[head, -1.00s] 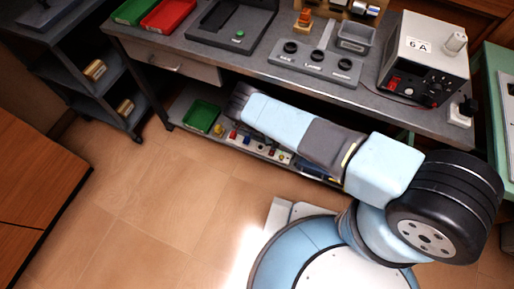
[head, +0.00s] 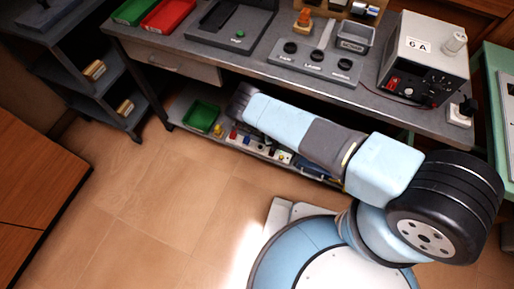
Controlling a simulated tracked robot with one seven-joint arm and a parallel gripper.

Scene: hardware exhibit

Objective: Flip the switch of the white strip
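I cannot clearly make out a white strip or its switch. A pale band (head: 257,149) with small red, yellow, blue and white items along it lies low under the bench, partly behind my arm. Whether it is the strip is too small to tell. My arm stretches left from my base, in front of the bench. Its dark far end is near the bench's front edge, above the pale band. The fingers of my gripper do not show.
The grey bench (head: 205,52) holds a red tray (head: 168,14), a panel with black knobs (head: 315,62) and a box marked 6A (head: 425,60). A green bin (head: 201,116) sits on the lower shelf. A shelf rack (head: 95,95) stands left. The tiled floor is clear.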

